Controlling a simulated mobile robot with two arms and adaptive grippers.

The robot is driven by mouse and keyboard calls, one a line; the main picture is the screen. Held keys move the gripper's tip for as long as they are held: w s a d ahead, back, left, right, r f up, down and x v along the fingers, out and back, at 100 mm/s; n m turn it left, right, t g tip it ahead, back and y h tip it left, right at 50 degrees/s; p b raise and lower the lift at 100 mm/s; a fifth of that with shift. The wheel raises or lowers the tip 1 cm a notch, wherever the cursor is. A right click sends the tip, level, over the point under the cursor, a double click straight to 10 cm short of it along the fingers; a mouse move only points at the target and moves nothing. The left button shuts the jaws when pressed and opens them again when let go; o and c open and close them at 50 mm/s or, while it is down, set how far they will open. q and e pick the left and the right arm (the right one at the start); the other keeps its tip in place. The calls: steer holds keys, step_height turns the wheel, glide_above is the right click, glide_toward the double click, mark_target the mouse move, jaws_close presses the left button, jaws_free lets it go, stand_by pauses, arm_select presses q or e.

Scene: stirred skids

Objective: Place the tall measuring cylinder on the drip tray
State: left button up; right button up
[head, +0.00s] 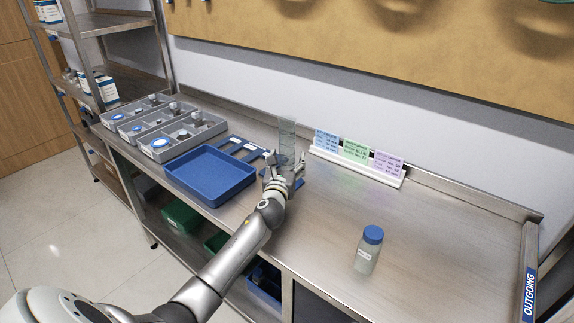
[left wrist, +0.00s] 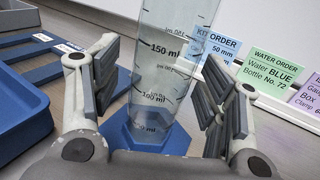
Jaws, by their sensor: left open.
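The tall measuring cylinder (head: 287,137) is clear, with ml marks, and stands upright on the bench at the back, right of the blue drip tray (head: 208,176). In the left wrist view the cylinder (left wrist: 168,60) rises from a blue hexagonal base (left wrist: 150,136). My left gripper (head: 285,169) is open, with one finger on each side of the cylinder; gaps show between the fingers and the glass. The drip tray is empty; part of a blue edge, seemingly the tray (left wrist: 55,152), shows at lower left in the wrist view. My right gripper is not in view.
Grey bins (head: 178,138) with small items stand left of the tray. A flat blue rack (head: 238,148) lies behind it. Order cards in a white holder (head: 357,165) stand right of the cylinder. A blue-capped bottle (head: 368,250) stands at front right. The bench's right half is mostly clear.

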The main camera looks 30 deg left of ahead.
arm_select(q)
steer(key=c, duration=1.3)
